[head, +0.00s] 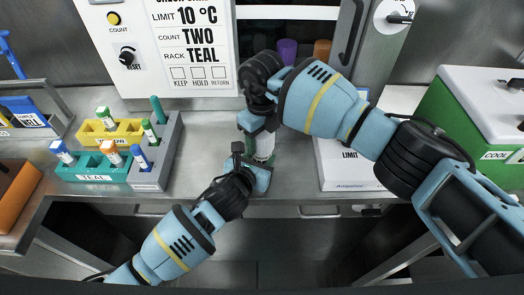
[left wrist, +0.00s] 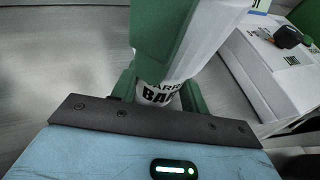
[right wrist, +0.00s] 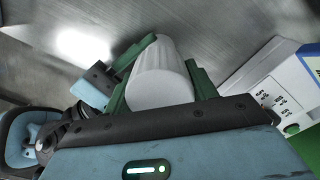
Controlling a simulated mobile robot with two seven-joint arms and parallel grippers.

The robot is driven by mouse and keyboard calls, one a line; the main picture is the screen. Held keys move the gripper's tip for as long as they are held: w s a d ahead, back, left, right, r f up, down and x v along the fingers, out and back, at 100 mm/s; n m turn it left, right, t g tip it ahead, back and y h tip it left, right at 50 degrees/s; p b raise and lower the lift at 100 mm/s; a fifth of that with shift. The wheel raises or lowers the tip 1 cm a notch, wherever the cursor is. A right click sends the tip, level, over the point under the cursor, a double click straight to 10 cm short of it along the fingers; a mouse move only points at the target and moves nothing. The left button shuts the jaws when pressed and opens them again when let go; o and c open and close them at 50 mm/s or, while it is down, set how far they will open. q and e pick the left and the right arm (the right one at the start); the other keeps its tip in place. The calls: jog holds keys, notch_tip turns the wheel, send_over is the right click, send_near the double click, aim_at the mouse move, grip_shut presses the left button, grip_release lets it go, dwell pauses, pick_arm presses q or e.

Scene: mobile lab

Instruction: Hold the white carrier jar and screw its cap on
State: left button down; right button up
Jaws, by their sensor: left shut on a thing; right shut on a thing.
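The white carrier jar (head: 264,148) is upright above the bench front, partly hidden by my grippers. My left gripper (head: 257,165) is shut on its lower part. In the left wrist view the jar's label (left wrist: 160,93) shows between green fingers. My right gripper (head: 258,128) comes from above and is shut on the white ribbed cap (right wrist: 160,75), which sits between its green fingers in the right wrist view. The cap is hidden in the head view. I cannot tell whether the cap is seated on the jar or how far it is turned.
A teal rack (head: 90,175), a yellow rack (head: 105,140) and a grey rack (head: 160,178) with vials stand at left. A white box labelled LIMIT (head: 345,178) stands right of the jar. A green cooler (head: 450,125) is at far right. Purple (head: 287,50) and orange items stand behind.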

jog(key=o, duration=1.1)
jog(key=shift+o, duration=0.2)
jog(key=shift+r, duration=0.1)
notch_tip(320, 180, up, 12)
jog(key=shift+f, duration=0.1)
pick_arm(q)
jog(key=c, duration=0.7)
grip_release()
jog(key=shift+o, duration=0.2)
jog(key=shift+s, duration=0.1)
